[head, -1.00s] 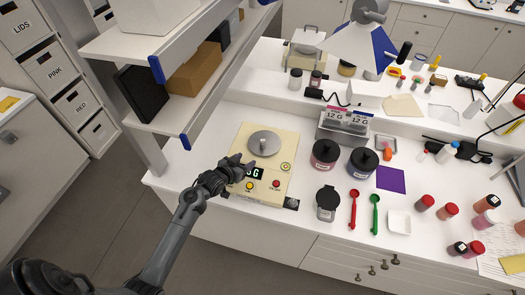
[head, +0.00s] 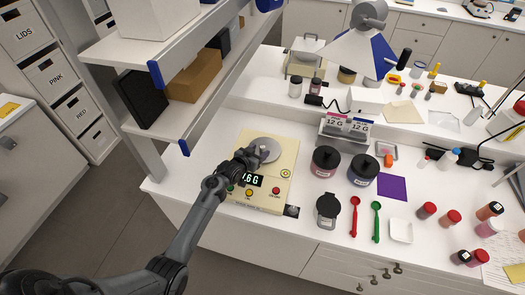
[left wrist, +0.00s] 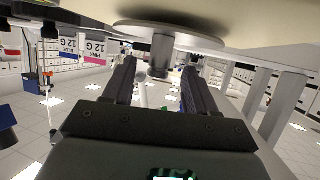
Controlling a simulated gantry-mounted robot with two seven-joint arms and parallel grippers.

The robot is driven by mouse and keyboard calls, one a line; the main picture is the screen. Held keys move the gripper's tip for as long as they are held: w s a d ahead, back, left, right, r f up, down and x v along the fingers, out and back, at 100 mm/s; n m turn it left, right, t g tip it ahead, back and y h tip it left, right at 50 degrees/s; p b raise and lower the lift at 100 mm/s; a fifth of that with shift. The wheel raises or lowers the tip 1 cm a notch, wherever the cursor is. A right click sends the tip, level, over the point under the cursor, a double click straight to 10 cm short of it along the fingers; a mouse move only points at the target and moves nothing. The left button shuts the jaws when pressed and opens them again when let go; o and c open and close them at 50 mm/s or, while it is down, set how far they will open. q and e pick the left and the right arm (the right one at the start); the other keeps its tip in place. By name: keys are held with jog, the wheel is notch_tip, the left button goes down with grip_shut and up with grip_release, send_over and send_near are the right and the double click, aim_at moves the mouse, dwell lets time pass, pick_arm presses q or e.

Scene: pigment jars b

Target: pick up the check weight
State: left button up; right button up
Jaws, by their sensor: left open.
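The check weight (head: 262,143) is a small grey metal piece standing on the round grey pan (head: 275,150) of the cream balance. In the left wrist view, which is upside down, the weight (left wrist: 161,55) hangs from the pan (left wrist: 185,35) between the finger ends. My left gripper (head: 257,155) is open at the near side of the pan and partly hides it. Its two dark fingers (left wrist: 160,68) lie on either side of the weight, with gaps visible. My right gripper is not in view.
The balance (head: 283,160) has a lit display (head: 251,180), partly covered by my wrist. A shelf (head: 205,95) overhangs the left. Red (head: 354,215) and green (head: 376,220) scoops lie right.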

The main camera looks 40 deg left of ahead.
aim_at(261, 150)
pick_arm(q)
jog(key=shift+x, duration=1.8)
grip_shut()
